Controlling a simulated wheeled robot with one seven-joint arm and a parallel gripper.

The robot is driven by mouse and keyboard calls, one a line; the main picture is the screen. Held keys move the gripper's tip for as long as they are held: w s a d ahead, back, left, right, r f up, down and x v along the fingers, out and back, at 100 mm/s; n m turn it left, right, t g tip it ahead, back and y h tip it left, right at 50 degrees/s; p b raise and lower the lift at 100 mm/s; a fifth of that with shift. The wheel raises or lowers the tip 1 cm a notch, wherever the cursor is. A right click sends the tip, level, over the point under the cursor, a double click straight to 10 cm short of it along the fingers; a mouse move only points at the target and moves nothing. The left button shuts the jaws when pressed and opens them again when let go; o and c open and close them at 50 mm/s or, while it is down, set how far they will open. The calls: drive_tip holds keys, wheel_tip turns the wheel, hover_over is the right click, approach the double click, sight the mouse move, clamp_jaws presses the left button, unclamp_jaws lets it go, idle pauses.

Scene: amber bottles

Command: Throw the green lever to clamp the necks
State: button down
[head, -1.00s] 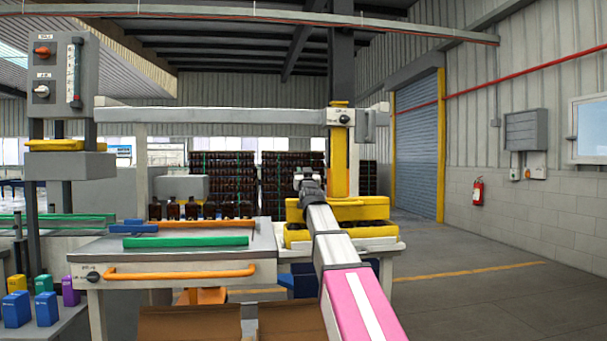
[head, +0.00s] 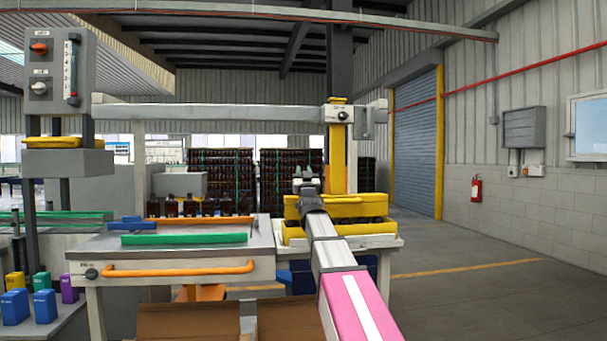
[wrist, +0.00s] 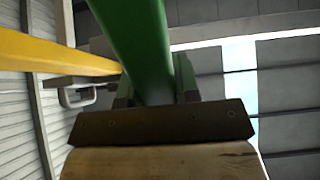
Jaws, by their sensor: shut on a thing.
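In the wrist view the green lever (wrist: 142,40) is a thick green bar running up from between the two fingers. My gripper (wrist: 150,92) is shut on it. In the head view my gripper (head: 306,180) is in front of the yellow clamp head (head: 350,207) at the foot of the yellow column; the lever there is too small or hidden to make out. Dark bottle tops (head: 368,222) show in part between the yellow head and the yellow tray below it (head: 370,230). My forearm covers part of that station.
A yellow bar (wrist: 55,52) runs beside the lever in the wrist view. Left of my arm, a grey table (head: 88,256) carries a green bar (head: 185,239) and a blue block (head: 132,225), with a row of amber bottles (head: 190,208) behind. The floor at right is clear.

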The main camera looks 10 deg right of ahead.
drive_tip(key=c, duration=0.8)
unclamp_jaws()
drive_tip(key=shift+c, duration=0.2)
drive_tip(key=v, duration=1.1)
drive_tip(key=shift+c, duration=0.3)
